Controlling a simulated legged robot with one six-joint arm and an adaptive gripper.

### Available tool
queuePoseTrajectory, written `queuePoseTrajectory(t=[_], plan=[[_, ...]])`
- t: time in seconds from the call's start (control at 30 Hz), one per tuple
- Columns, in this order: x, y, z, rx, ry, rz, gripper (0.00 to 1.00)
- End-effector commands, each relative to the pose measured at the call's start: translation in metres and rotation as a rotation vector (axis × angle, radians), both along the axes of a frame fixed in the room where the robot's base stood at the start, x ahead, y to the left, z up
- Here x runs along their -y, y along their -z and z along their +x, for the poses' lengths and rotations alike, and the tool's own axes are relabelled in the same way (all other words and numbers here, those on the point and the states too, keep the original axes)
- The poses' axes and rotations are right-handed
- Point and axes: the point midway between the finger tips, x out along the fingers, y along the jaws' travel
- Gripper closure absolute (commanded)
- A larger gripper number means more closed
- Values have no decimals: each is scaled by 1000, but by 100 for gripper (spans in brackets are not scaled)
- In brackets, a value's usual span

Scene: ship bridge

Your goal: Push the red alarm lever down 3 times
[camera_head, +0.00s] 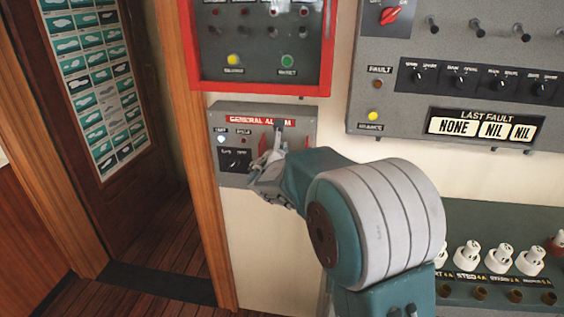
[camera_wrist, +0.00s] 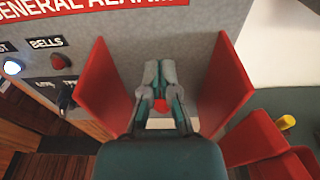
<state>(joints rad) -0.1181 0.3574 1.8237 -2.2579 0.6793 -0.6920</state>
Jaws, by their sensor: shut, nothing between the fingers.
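The grey general alarm panel (camera_head: 228,117) is on the wall, left of the middle in the head view. It also shows in the wrist view (camera_wrist: 88,38). Two red guard plates stand out from it, a left one (camera_wrist: 106,85) and a right one (camera_wrist: 222,82). My gripper (camera_head: 276,140) is at the panel, and in the wrist view its shut fingers (camera_wrist: 160,72) reach between the plates. A small red piece (camera_wrist: 160,105), apparently part of the alarm lever, shows at the fingers. The rest of the lever is hidden, and contact is unclear.
A lit white lamp (camera_wrist: 12,66), a red bells lamp (camera_wrist: 60,61) and a black knob (camera_wrist: 67,97) are left of the guards. A red-framed box (camera_head: 262,90) is above. A large grey panel (camera_head: 400,112) and a grey switch console (camera_head: 500,215) are to the right.

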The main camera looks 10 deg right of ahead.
Motion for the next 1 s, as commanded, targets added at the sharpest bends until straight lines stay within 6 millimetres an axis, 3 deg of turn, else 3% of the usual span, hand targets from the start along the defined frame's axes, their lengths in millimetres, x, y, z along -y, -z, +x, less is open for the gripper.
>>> queuePoseTrajectory(t=[1.0], plan=[[-26, -7, -61, -1, -1, 0, 100]])
